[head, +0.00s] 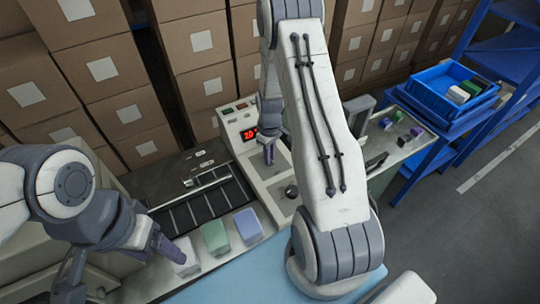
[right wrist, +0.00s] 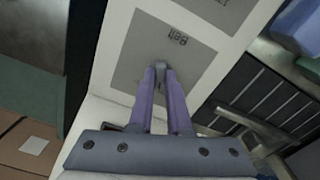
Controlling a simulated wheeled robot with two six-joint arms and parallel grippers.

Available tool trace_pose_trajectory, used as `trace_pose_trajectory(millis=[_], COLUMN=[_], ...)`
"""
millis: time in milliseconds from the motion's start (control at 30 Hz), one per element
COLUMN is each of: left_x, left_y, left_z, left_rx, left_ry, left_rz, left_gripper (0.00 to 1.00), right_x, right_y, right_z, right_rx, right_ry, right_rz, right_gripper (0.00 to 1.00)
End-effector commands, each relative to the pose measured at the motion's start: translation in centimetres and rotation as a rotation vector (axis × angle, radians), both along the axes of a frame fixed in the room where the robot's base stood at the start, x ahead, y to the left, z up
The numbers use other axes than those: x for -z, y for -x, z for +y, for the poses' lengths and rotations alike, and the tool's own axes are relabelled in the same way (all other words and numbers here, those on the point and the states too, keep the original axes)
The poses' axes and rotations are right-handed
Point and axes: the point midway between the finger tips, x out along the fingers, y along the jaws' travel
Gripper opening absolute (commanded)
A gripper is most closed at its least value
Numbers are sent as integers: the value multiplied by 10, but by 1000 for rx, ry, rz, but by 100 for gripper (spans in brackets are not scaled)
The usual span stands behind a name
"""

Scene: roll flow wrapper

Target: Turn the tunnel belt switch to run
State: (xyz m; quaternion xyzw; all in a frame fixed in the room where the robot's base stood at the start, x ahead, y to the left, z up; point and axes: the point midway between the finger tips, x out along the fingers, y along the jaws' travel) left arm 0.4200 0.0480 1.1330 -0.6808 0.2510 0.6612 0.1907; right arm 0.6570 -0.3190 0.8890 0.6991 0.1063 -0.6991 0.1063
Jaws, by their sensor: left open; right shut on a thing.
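The belt switch (right wrist: 160,68) is a small grey knob on a grey plate (right wrist: 128,70) with an upside-down label that seems to read "Belt". My right gripper (right wrist: 162,84) is shut on the knob, its purple fingers covering most of it. In the head view my right gripper (head: 268,153) is at the control panel (head: 240,116), below a red lit display (head: 250,134). The knob is not clear there, and its exact angle is hard to tell. My left gripper (head: 167,247) is open and empty, near a white pack.
White (head: 186,259), green (head: 215,238) and lilac (head: 248,226) packs stand in a row beside the dark slatted belt (head: 205,205). A blue crate (head: 452,92) stands at the right. Stacked cartons (head: 120,75) line the back.

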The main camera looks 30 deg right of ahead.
Motion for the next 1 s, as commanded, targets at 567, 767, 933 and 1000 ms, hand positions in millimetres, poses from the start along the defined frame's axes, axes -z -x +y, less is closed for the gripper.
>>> trace_pose_trajectory(millis=[567, 767, 933, 1000], left_x=[10, 12, 13, 13], left_y=[0, 0, 0, 0], left_z=[0, 0, 0, 0], left_rx=[1, 1, 1, 1], left_ry=[0, 0, 0, 0], left_rz=[0, 0, 0, 0], left_gripper=[72, 72, 72, 72], right_x=[0, 0, 0, 0], right_y=[0, 0, 0, 0], right_z=[0, 0, 0, 0], right_rx=[527, 687, 789, 820], right_ry=[0, 0, 0, 0], right_rz=[0, 1, 1, 1], right_gripper=[0, 0, 0, 0])
